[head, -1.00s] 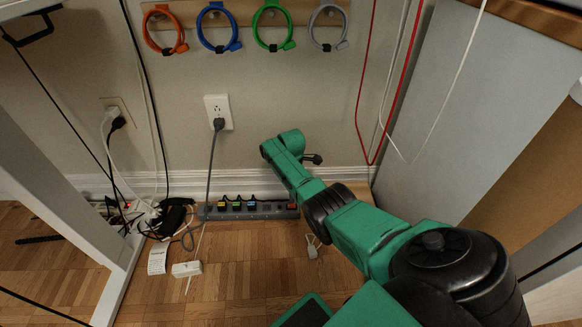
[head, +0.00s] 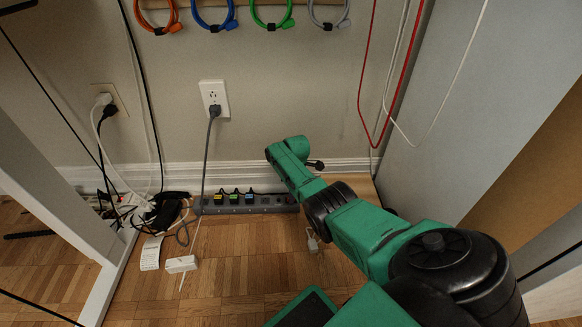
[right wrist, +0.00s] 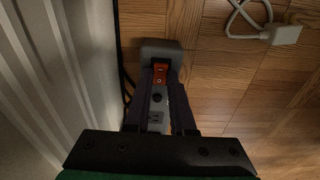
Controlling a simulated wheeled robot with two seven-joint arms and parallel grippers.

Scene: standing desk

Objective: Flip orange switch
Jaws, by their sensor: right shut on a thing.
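The orange switch (right wrist: 160,73) sits on the end of the grey power strip (right wrist: 162,46) in the right wrist view. The strip (head: 222,209) lies along the foot of the wall in the head view, where its right end looks dark. My right gripper (right wrist: 161,82) reaches over that end, its two dark fingers converging on either side of the switch. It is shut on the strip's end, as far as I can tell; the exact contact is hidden. In the head view my right arm hides the fingers. My left gripper is not in view.
A wall outlet (head: 214,98) holds a grey plug whose cord runs down to the strip. Tangled cables and adapters (head: 168,210) lie left of it. A white connector (head: 313,245) lies on the wood floor to the right. A grey panel (head: 450,110) stands at the right.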

